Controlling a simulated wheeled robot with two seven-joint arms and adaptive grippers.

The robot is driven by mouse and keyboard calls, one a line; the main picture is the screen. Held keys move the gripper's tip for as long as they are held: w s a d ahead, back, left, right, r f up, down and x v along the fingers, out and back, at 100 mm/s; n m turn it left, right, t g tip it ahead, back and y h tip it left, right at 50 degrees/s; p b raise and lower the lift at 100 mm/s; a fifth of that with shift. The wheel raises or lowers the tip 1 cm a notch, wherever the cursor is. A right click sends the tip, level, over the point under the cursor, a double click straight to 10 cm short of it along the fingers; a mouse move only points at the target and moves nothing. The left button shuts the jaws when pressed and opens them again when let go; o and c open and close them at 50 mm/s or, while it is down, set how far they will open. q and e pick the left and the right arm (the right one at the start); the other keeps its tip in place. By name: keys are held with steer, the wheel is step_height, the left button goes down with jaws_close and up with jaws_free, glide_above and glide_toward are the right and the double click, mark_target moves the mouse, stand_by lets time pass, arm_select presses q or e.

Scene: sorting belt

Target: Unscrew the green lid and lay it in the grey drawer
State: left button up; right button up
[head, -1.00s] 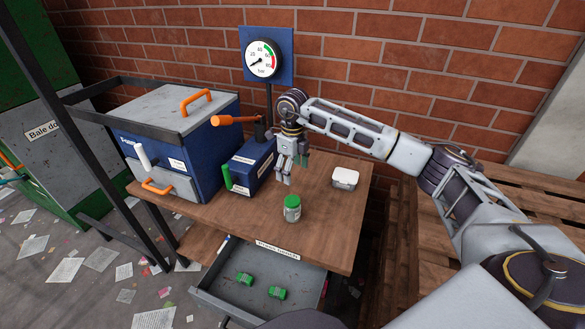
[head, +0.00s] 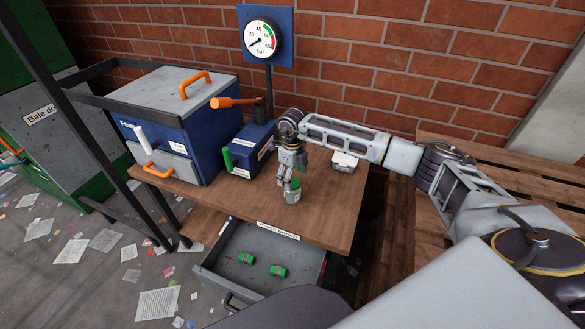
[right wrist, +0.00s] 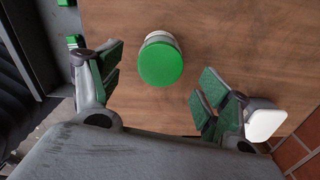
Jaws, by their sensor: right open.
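A small jar (head: 292,197) with a green lid stands upright on the wooden bench. In the right wrist view the round green lid (right wrist: 161,64) lies between and beyond my open fingers. My right gripper (head: 288,180) is open, pointing down just above the jar, and partly hides the lid in the head view. In the right wrist view my right gripper (right wrist: 158,82) shows green pads on both sides, apart from the lid. The grey drawer (head: 235,280) is pulled out under the bench's front edge, with two green pieces (head: 278,271) inside. My left gripper is not in view.
A white box (head: 344,161) sits behind the jar to the right. A blue pump unit (head: 250,150) with an orange handle and a larger blue box (head: 180,130) stand at the left. The bench (head: 215,205) is clear left of the jar.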

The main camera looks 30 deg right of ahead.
mark_target(292, 191)
steer(key=shift+f, duration=0.8)
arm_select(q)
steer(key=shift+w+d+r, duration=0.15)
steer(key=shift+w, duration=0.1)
arm_select(e)
steer(key=shift+f, duration=0.4)
steer(key=shift+c, duration=0.3)
steer(key=c, duration=1)
steer(key=shift+c, duration=0.2)
